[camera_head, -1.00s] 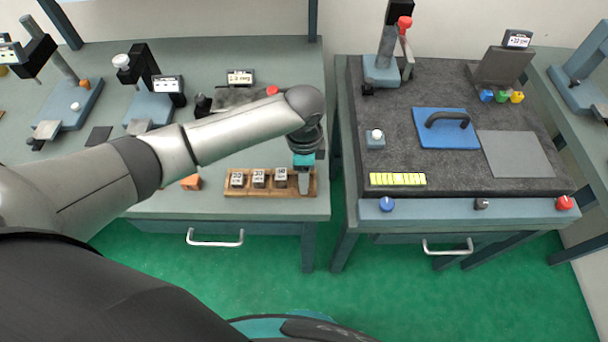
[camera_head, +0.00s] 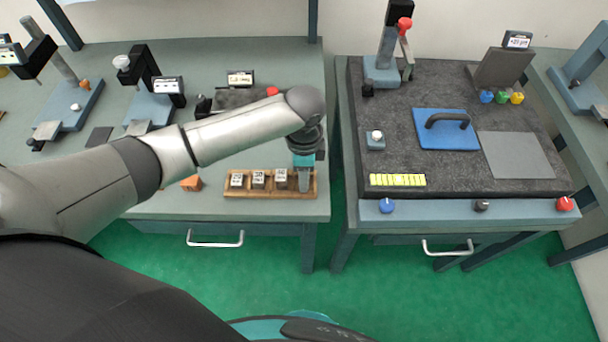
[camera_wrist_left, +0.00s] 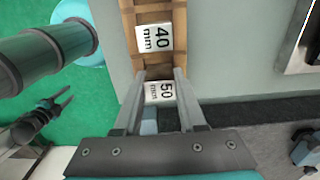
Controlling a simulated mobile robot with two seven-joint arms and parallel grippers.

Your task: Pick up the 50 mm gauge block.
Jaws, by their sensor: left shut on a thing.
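The 50 mm gauge block (camera_wrist_left: 160,92) shows its "50 mm" label in the left wrist view, between the two fingers of my left gripper (camera_wrist_left: 160,80). My left gripper (camera_head: 305,188) is shut on this block at the right end of the wooden rack (camera_head: 230,194). The fingers point down into the rack, and in the head view they hide the block. The 40 mm block (camera_wrist_left: 154,38) sits in the rack beside it.
Other labelled blocks (camera_head: 237,180) stand in the rack to the left. A gap separates this bench from the dark granite plate (camera_head: 460,177) on the right.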

